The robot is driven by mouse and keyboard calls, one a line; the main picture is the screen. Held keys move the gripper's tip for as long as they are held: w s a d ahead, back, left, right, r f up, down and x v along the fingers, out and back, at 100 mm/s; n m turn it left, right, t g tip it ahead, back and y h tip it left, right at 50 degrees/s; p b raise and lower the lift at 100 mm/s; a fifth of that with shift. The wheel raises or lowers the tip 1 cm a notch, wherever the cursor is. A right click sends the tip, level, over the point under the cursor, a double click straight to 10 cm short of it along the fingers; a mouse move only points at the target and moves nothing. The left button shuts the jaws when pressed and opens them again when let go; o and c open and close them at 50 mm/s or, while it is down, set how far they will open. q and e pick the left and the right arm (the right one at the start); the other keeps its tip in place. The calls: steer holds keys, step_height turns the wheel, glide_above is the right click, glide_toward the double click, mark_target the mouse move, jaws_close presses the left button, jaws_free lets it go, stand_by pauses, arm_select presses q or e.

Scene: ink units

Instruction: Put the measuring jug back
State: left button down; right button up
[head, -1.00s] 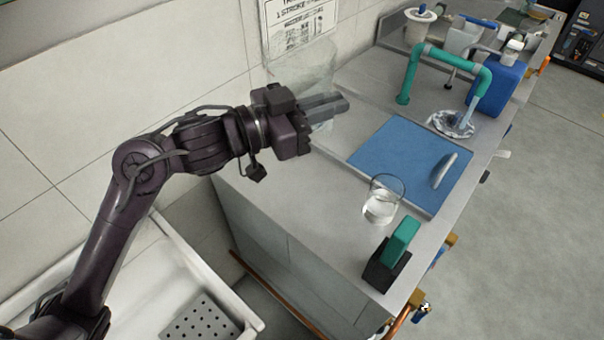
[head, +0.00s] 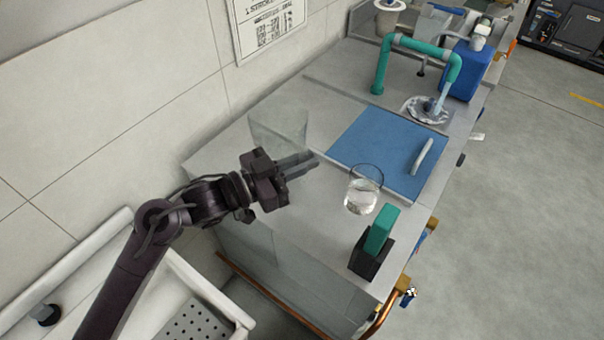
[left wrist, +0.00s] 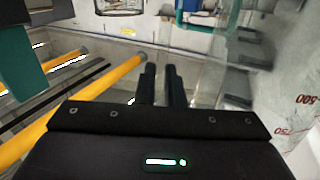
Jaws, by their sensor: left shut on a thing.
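The measuring jug (head: 280,135) is clear and faint in the head view, close behind the jaws of my left gripper (head: 302,165). In the left wrist view the jug (left wrist: 300,105) fills the right side, with red scale marks on its wall. My left gripper (left wrist: 162,88) is shut with a narrow gap, holding the jug, but the gripped part is hard to make out. The jug appears over the near left part of the grey bench (head: 225,160); whether its base touches is unclear. My right gripper is out of view.
A glass with clear liquid (head: 362,192) stands at the near edge of the blue mat (head: 370,145), which bears a pale bar (head: 422,157). A green block in a black holder (head: 373,243) stands near the front edge. A teal pipe tap (head: 415,45) and blue container (head: 466,70) stand beyond.

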mark_target(299, 179)
arm_select(q)
steer(key=shift+f, duration=2.1)
steer(key=c, duration=1.5)
jaws_free()
steer(key=shift+c, duration=0.2)
steer(key=shift+s+a, duration=0.1)
steer(key=b+v, duration=0.1)
steer(key=v, duration=0.5)
steer(key=shift+s+a, duration=0.15)
steer(key=shift+a, duration=0.05)
steer(key=shift+s+a, duration=0.2)
steer(key=shift+a, duration=0.2)
